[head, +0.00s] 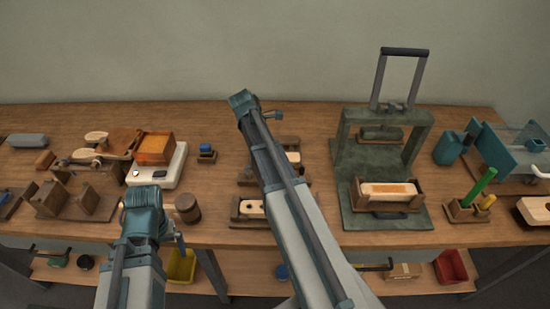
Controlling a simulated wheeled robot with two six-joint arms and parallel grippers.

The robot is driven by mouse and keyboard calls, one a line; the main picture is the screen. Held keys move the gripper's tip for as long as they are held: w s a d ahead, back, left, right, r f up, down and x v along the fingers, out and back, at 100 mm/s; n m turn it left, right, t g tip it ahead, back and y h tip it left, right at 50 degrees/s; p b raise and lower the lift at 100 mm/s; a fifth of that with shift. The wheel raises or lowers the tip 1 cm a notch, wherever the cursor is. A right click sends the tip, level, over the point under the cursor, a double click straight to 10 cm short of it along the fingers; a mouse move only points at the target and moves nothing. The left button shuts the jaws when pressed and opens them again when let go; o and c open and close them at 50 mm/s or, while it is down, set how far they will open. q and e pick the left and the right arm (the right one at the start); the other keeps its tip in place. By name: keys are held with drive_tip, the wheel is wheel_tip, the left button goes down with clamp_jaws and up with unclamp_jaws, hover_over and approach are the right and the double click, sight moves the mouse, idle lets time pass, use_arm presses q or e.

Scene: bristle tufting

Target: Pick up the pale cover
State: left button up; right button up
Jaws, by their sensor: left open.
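I cannot tell for sure which piece is the pale cover. Pale rounded pieces (96,137) lie on wooden stands at the left of the bench. A pale block with dark holes (250,207) sits in a wooden holder at the middle front, partly behind my right arm. Another pale piece (293,157) shows just behind that arm. My left gripper (179,241) is small in view beside its arm, near the bench's front edge; it is open, and nothing shows in it. My right arm reaches up across the middle; its jaws cannot be made out.
A green press (350,152) stands at the right, with a pale tan-topped block (388,191) in a wooden cradle. An orange-filled wooden box (155,149) sits on a white scale (171,173). A round wooden pot (188,208) stands near the left arm. Bins sit on the lower shelf.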

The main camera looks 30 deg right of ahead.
drive_tip(key=c, duration=0.5)
use_arm(q)
drive_tip(key=shift+r, duration=0.1)
use_arm(e)
drive_tip(key=shift+r, duration=0.15)
use_arm(q)
wheel_tip(320, 180, up, 10)
drive_tip(key=p, duration=1)
use_arm(e)
wheel_tip(320, 180, up, 10)
drive_tip(key=shift+f, duration=0.1)
use_arm(q)
drive_tip(key=shift+c, duration=0.2)
